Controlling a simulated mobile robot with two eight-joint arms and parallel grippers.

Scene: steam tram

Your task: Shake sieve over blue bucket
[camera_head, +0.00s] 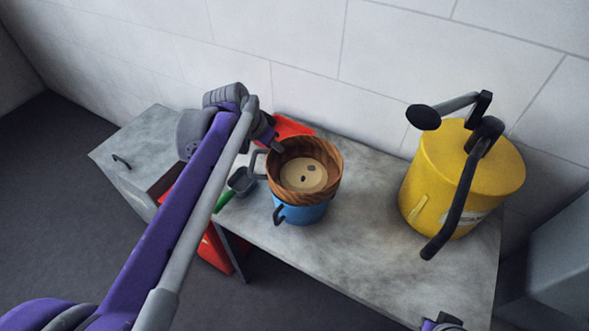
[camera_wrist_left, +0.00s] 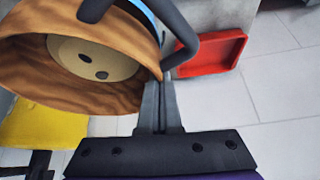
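The sieve is a round wooden ring (camera_head: 330,182) with a beige bottom carrying dark lumps. It sits directly above the blue bucket (camera_head: 301,214) in the head view and hides the bucket's opening. I cannot tell whether the two touch. My left gripper (camera_head: 277,148) is at the sieve's back-left rim. In the left wrist view its fingers (camera_wrist_left: 161,108) are closed together on the edge of the sieve (camera_wrist_left: 120,55), which appears tilted there. My right gripper (camera_head: 441,323) shows only partly at the bottom edge of the head view, away from the sieve.
A yellow drum (camera_head: 420,190) with dark crank handles stands on the right of the grey bench (camera_head: 360,245). A red tray (camera_head: 291,127) lies behind the sieve. A green-handled scoop (camera_head: 241,181) is left of it. A red container (camera_head: 215,252) is below the bench. The bench middle is clear.

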